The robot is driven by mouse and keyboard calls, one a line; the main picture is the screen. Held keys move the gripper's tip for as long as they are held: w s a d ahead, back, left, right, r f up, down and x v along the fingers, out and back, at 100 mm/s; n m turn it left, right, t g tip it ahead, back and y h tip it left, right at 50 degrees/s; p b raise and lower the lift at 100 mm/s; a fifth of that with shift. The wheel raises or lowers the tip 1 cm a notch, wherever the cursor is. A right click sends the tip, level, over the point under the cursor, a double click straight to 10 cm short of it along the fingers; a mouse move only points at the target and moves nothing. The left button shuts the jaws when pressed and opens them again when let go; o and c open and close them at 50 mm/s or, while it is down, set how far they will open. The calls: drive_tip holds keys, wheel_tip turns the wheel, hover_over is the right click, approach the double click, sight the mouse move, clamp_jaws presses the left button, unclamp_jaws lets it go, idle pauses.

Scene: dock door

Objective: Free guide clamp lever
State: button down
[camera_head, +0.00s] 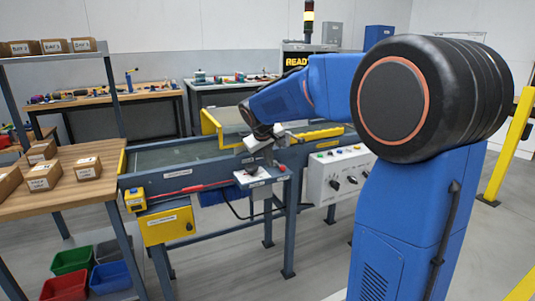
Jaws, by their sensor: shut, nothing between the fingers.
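My gripper (268,157) is shut, with nothing seen between its fingers. It points down over a small labelled plate (262,177) on the near side of the conveyor frame (215,168). The plate carries small dark and red parts right below the fingertips. I cannot make out a clamp lever clearly there; my gripper hides part of that spot, and I cannot tell whether the fingers touch anything. A red bar (188,192) runs along the near rail, left of the plate.
A yellow labelled box (168,226) hangs at the conveyor's left end. A white control panel (338,172) with knobs stands right of the plate. A yellow guard (212,127) rises behind. A wooden table (60,198) with cartons is at left. Floor in front is clear.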

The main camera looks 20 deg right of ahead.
sight(284, 167)
drive_tip(key=shift+w+d+f, duration=0.15)
drive_tip(key=shift+d+f, duration=0.25)
drive_tip(key=shift+d, duration=0.25)
drive_tip(key=shift+w+d+f, duration=0.2)
drive_tip(key=shift+d+f, duration=0.15)
drive_tip(key=shift+d, duration=0.3)
drive_tip(key=shift+w+d+f, duration=0.15)
drive_tip(key=shift+d+f, duration=0.25)
drive_tip(key=shift+d, duration=0.25)
drive_tip(key=shift+s+d+n+y, duration=0.3)
drive_tip(key=shift+d+n, duration=0.35)
drive_tip(key=shift+n, duration=0.15)
drive_tip(key=shift+d+n+t+y, duration=0.3)
drive_tip(key=shift+d+n+t, duration=0.1)
drive_tip(key=shift+d+n, duration=0.3)
drive_tip(key=shift+d, duration=1.35)
drive_tip(key=shift+w+d, duration=0.3)
drive_tip(key=shift+d, duration=0.3)
drive_tip(key=shift+w+d, duration=0.25)
drive_tip(key=shift+d, duration=0.3)
